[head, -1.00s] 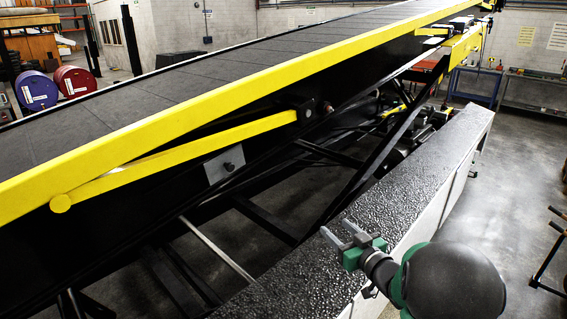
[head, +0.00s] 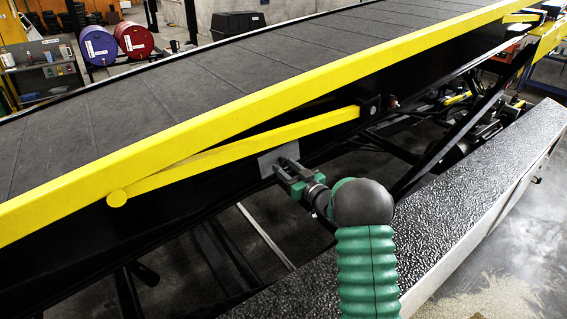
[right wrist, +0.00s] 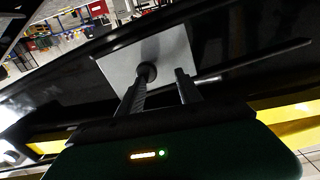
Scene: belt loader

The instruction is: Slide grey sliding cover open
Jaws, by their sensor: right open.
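The grey sliding cover (head: 266,160) is a small square plate on the black side of the belt loader, below the yellow bar. It also shows in the right wrist view (right wrist: 165,50), with a round black knob (right wrist: 147,72) near its lower middle. My right gripper (head: 283,164) is open at the cover. In the right wrist view its two fingers (right wrist: 163,76) point at the plate; the knob appears close by the left fingertip, toward the gap. I cannot tell whether they touch. In the head view the gripper hides the knob. My left gripper is not in view.
A yellow diagonal bar (head: 235,150) and the long yellow rail (head: 300,75) run above the cover. A black textured ledge (head: 460,190) lies in front, under my right arm.

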